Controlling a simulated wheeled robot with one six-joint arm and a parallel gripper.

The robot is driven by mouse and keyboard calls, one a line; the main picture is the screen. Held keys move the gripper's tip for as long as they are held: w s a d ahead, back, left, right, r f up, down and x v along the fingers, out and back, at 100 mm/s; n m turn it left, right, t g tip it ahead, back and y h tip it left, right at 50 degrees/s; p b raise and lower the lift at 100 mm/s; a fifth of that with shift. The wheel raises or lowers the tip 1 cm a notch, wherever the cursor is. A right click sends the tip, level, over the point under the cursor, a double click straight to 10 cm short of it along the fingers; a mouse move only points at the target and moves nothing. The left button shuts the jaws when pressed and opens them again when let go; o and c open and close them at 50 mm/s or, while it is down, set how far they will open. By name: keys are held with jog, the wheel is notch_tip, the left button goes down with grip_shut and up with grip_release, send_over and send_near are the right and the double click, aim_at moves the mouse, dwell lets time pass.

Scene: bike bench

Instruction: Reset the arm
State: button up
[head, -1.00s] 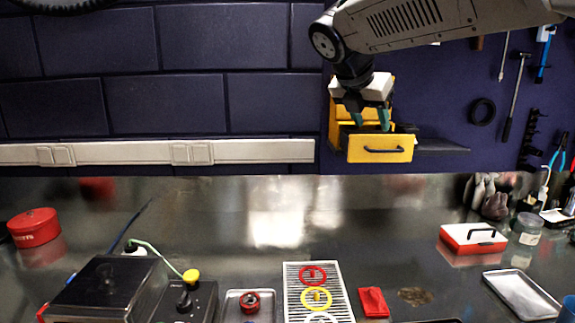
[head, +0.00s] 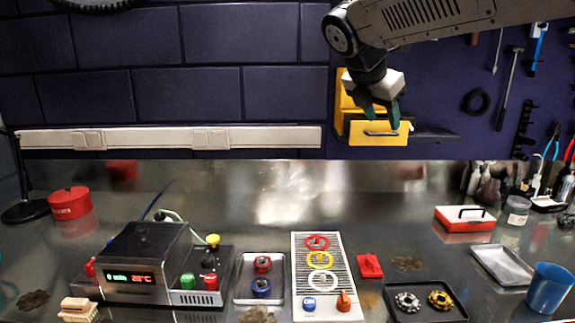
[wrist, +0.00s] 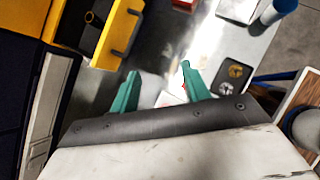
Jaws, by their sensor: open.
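My gripper (head: 382,112) hangs from the arm in front of the yellow wall drawer unit at the upper right of the head view. Its teal fingers are spread and nothing shows between them. The fingers also show in the wrist view (wrist: 160,85), apart and empty.
Below is a metal bench (head: 200,180). It holds a heater box with a red display (head: 140,260), a striped board with coloured rings (head: 318,275), a black tray with two round parts (head: 425,303), a red-white box (head: 464,219) and a blue cup (head: 549,287). The air above the bench is clear.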

jog(key=s+d+f+m+g+y, duration=0.1)
jog(key=s+d+f+m+y, duration=0.1)
jog(key=s+f+m, duration=0.4)
jog(key=s+d+f+m+g+y, duration=0.1)
jog(key=s+f+m, duration=0.6)
jog(key=s, duration=1)
jog(key=s+d+f+m+g+y, duration=0.2)
jog(key=s+d+f+m, duration=0.2)
jog(key=s+f+m, duration=0.3)
jog(key=s+m, duration=0.4)
jog(key=shift+s+m+y, duration=0.3)
jog(key=shift+s+m, duration=0.05)
jog(key=shift+m, duration=0.05)
